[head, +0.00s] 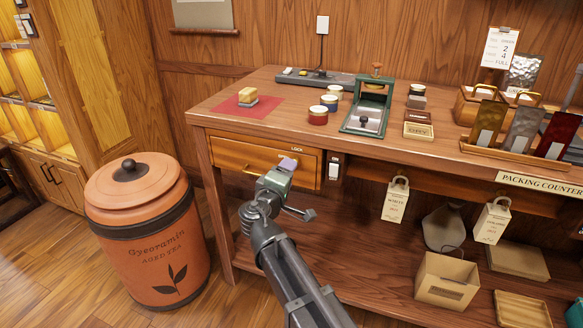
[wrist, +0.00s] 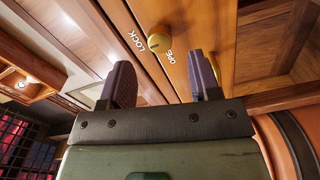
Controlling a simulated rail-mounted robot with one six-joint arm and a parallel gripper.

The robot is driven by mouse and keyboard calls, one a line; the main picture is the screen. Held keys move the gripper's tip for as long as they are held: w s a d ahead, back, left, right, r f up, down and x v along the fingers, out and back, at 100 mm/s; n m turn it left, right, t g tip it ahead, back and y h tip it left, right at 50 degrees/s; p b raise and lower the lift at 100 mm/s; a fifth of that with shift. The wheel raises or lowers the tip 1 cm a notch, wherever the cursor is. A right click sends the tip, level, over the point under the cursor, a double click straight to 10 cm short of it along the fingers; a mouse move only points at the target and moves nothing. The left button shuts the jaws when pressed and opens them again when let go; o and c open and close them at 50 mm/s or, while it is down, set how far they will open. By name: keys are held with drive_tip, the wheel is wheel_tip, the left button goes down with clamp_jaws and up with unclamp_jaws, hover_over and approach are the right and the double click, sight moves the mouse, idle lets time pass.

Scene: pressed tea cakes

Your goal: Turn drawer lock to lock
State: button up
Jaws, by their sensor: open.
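The drawer (head: 240,155) is shut under the left end of the counter. In the wrist view its lock knob (wrist: 160,41) is round and yellow-brass, with a small mark on its face. White LOCK lettering is on its left and partly visible OPEN lettering on its lower right. I cannot tell for sure which word the mark points to. My gripper (wrist: 163,80) is open, its two dark fingers apart below the knob in the wrist view, with nothing between them. In the head view my gripper (head: 286,166) is in front of the drawer's right part and hides the knob.
The counter top (head: 215,116) overhangs just above the drawer. A white switch (head: 334,170) is on the front right of the drawer. A large orange tea canister (head: 150,235) stands on the floor at left. Paper tags (head: 396,200) hang under the counter at right.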

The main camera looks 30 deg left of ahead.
drive_tip(key=s+d, duration=0.1)
drive_tip(key=s, duration=0.5)
drive_tip(key=shift+s, duration=0.2)
drive_tip(key=shift+d, duration=0.1)
